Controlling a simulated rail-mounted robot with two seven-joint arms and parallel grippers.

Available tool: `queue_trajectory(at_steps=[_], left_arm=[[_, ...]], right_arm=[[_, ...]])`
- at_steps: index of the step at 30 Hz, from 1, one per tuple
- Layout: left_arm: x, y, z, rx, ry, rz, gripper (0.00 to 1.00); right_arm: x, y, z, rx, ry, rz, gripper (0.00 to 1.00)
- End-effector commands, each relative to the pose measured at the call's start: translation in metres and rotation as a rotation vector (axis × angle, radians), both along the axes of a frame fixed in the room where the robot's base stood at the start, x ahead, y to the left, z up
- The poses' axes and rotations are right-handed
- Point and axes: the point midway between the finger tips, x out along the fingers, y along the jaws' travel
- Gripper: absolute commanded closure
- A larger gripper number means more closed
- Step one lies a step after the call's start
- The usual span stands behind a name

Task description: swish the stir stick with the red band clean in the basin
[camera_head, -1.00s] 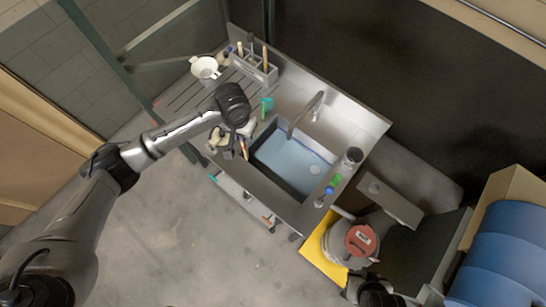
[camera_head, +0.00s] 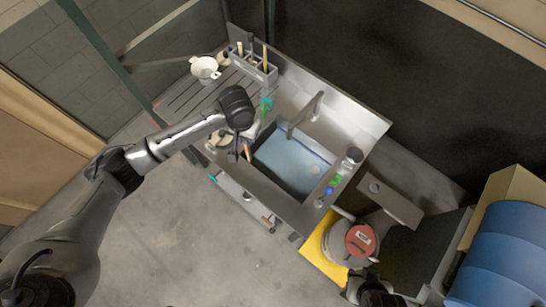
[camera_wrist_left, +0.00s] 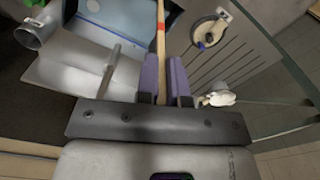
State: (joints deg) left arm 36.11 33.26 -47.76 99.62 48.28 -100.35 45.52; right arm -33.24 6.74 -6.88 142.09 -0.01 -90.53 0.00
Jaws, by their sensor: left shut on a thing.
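My left gripper (camera_wrist_left: 164,66) is shut on a pale wooden stir stick (camera_wrist_left: 161,48) with a red band (camera_wrist_left: 161,27). The stick runs away from the fingers past the top edge of the left wrist view, so its far end is out of sight. In the head view my left gripper (camera_head: 241,150) hangs over the counter at the left edge of the basin, partly hidden by its wrist. The basin (camera_head: 268,173) holds bluish water (camera_head: 290,157). My right gripper (camera_head: 376,297) is a dark shape at the bottom edge, its fingers unclear.
A rack (camera_head: 262,72) with upright sticks and a white cup (camera_head: 204,68) stand at the back left. A faucet (camera_head: 305,113) rises behind the basin. Small bottles stand at its right.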

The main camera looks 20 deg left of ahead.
Motion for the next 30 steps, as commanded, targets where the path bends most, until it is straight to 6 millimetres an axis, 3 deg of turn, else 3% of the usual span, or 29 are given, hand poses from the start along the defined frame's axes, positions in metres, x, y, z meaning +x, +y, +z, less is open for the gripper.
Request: queue_trajectory(at_steps=[18, 24, 30], left_arm=[[-0.019, -0.05, 0.0, -0.001, -0.001, -0.001, 1.0], [-0.02, -0.051, 0.0, 0.0, -0.001, 0.001, 1.0], [-0.014, -0.035, 0.0, 0.002, 0.0, 0.003, 1.0]], right_arm=[[0.0, 0.0, 0.0, 0.0, 0.0, 0.0, 0.63], [0.0, -0.002, 0.0, -0.007, 0.0, 0.004, 0.63], [0.0, -0.002, 0.0, -0.008, 0.0, 0.005, 0.63]])
